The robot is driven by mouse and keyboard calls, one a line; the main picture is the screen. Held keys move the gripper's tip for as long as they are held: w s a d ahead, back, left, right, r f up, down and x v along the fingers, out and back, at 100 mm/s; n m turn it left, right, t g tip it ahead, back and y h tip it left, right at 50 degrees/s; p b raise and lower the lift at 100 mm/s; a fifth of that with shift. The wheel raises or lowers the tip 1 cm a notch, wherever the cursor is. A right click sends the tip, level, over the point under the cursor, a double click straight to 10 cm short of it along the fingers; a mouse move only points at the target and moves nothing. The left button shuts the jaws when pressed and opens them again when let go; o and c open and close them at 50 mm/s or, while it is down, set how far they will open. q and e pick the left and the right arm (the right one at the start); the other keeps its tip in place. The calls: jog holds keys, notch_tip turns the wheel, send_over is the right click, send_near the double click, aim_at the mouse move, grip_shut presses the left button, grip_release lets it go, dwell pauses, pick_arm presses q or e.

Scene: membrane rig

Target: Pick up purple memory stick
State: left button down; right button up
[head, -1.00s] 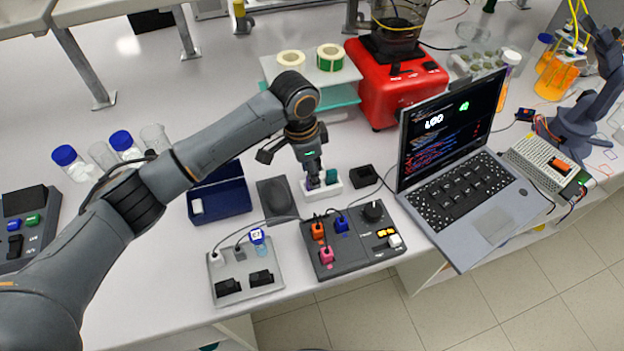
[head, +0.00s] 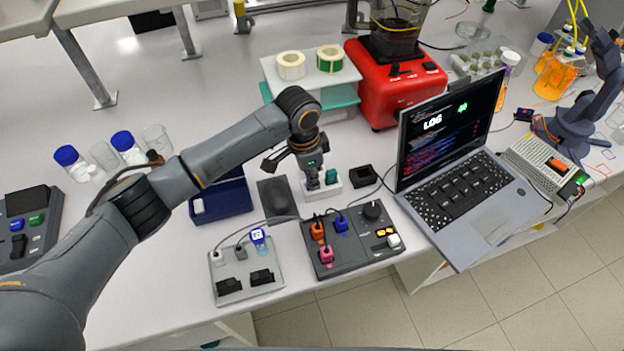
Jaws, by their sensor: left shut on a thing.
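The purple memory stick is at the left end of a small white holder (head: 322,190) on the bench; my fingers hide nearly all of it in the head view. A teal stick (head: 331,175) stands upright in the right end of the same holder. My left gripper (head: 313,183) points down over the holder's left end and is shut on the purple stick. I cannot tell whether the stick is still seated in the holder or slightly lifted. My right gripper is not in view.
A black block (head: 362,176) and a laptop (head: 455,170) stand to the right. A control box (head: 352,238) with coloured plugs and a grey switch plate (head: 246,272) are in front.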

pick_arm(q)
jog(key=shift+r, duration=0.1)
jog(key=shift+r+b, duration=0.5)
jog(key=shift+r, duration=0.1)
jog(key=s+d+r+b, duration=0.5)
jog(key=s+d+r, duration=0.1)
jog(key=d+r, duration=0.5)
jog(key=shift+d+r, duration=0.35)
jog(key=shift+d, duration=0.5)
